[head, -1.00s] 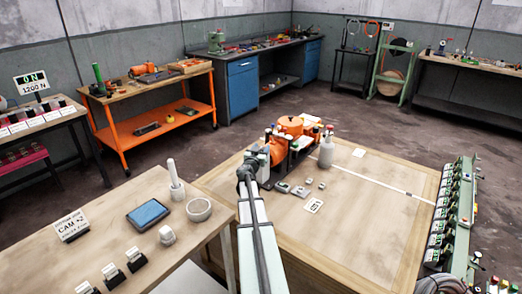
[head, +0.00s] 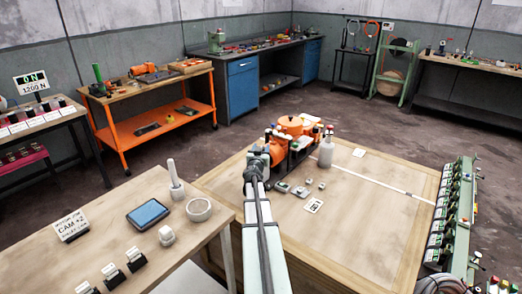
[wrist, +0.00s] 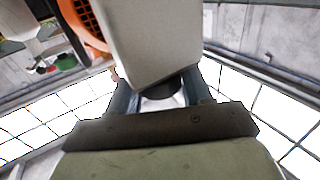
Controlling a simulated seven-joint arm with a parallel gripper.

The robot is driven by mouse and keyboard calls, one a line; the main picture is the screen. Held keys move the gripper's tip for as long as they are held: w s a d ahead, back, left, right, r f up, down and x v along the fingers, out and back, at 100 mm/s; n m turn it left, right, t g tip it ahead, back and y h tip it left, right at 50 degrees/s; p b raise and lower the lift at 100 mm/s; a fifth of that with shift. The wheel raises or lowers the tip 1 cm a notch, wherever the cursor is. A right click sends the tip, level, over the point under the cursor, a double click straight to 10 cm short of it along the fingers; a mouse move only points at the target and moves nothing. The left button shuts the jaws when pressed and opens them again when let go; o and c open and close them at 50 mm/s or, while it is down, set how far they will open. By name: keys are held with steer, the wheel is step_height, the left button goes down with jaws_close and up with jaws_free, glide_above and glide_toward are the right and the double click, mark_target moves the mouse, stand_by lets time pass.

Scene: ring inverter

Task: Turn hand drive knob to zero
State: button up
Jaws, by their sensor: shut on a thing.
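The orange machine (head: 297,124) with dark frame parts stands on the wooden table. My gripper (head: 257,156) is at its near left side, partly hiding it; the fingertips are hard to make out in the head view. In the wrist view my gripper (wrist: 160,92) has its two fingers on either side of a dark rounded knob (wrist: 160,91), shut on it. A pale grey block-like housing (wrist: 150,40) is directly beyond and hides part of the knob. An orange grilled part (wrist: 84,22) shows at upper left. The knob's markings and any zero mark are hidden.
A grey bottle (head: 326,150) stands right of the machine, with small boxes and a white card (head: 313,206) in front. The table's right half is mostly clear. A nearer bench at left holds a tablet (head: 148,215), a mortar (head: 199,209) and a sign.

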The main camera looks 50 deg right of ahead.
steer(key=o, duration=1)
steer(key=shift+c, duration=0.2)
steer(key=shift+a, duration=0.1)
steer(key=v, duration=1.3)
steer(key=shift+s+a, duration=0.2)
steer(key=shift+a, duration=0.05)
